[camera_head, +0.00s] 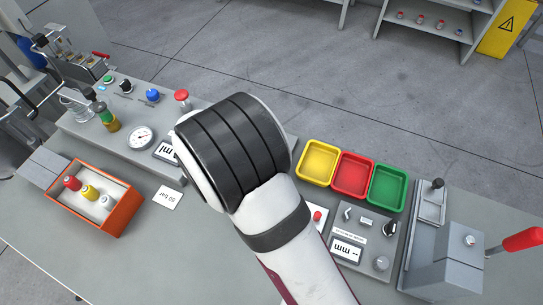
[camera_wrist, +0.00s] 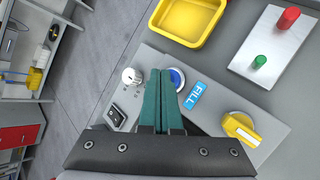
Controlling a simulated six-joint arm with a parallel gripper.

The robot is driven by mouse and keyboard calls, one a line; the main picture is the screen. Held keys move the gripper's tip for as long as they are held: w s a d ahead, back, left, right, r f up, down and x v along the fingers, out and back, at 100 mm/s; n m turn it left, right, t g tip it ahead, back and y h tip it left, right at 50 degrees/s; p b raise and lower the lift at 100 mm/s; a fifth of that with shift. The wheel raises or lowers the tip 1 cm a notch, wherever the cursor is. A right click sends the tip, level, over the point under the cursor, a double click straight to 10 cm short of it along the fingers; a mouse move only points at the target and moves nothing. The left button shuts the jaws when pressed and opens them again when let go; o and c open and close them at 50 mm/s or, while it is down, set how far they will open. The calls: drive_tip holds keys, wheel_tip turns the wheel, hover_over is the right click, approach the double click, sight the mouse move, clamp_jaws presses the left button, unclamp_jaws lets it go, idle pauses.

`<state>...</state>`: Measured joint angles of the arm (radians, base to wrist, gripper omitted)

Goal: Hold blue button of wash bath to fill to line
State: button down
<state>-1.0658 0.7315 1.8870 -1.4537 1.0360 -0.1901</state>
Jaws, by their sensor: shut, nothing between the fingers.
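In the wrist view, the blue button (camera_wrist: 178,77) sits in a pale ring on a grey panel (camera_wrist: 215,128), beside a blue FILL label (camera_wrist: 195,95). My gripper (camera_wrist: 159,73) is shut and empty, its green fingers pressed together. The fingertips overlap the left edge of the button in this view; I cannot tell whether they touch it. In the head view my arm covers this panel, the button and my fingers. The bath's water and its fill line show in neither view.
A white knob (camera_wrist: 132,76), a black switch (camera_wrist: 116,116) and a yellow knob (camera_wrist: 241,129) surround the button. A yellow tray (camera_wrist: 187,20) and a plate (camera_wrist: 262,42) with red and green pegs stand close by. An orange box (camera_head: 112,222) stands left in the head view.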

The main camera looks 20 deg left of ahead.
drive_tip(key=shift+r, duration=0.55)
drive_tip(key=shift+r, duration=2.5)
